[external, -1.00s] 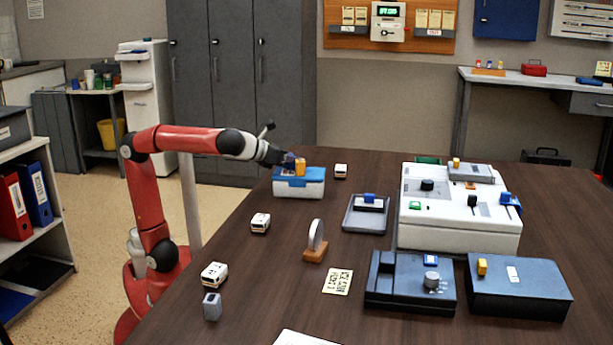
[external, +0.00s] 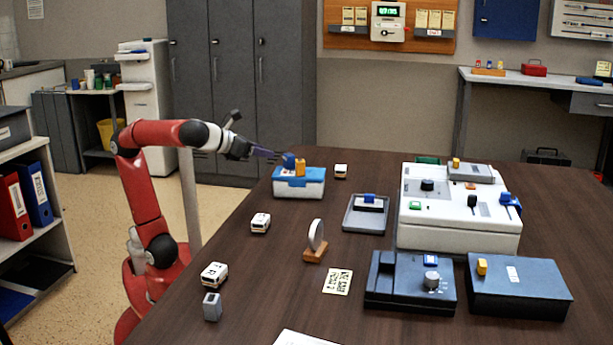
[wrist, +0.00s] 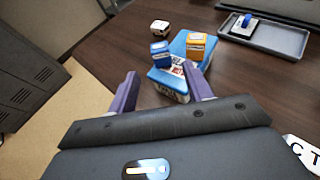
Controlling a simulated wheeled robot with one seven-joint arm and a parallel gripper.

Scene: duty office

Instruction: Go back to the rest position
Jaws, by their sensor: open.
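My gripper (wrist: 167,92) is open and empty, with its two purple fingers apart in the wrist view. In the external view my gripper (external: 268,153) is just left of a blue-and-white box (external: 299,188) at the table's far left edge. A blue block (external: 289,160) and an orange block (external: 300,167) stand on top of the box. In the wrist view the blue block (wrist: 160,52) and the orange block (wrist: 196,46) show beyond the fingertips, apart from them. My red arm reaches from the left side of the table.
The wooden table (external: 260,275) holds small white blocks (external: 260,222), a grey tray (external: 365,226), a round piece on a wooden stand (external: 316,240) and a white control console (external: 450,238). Grey lockers (external: 240,80) stand behind.

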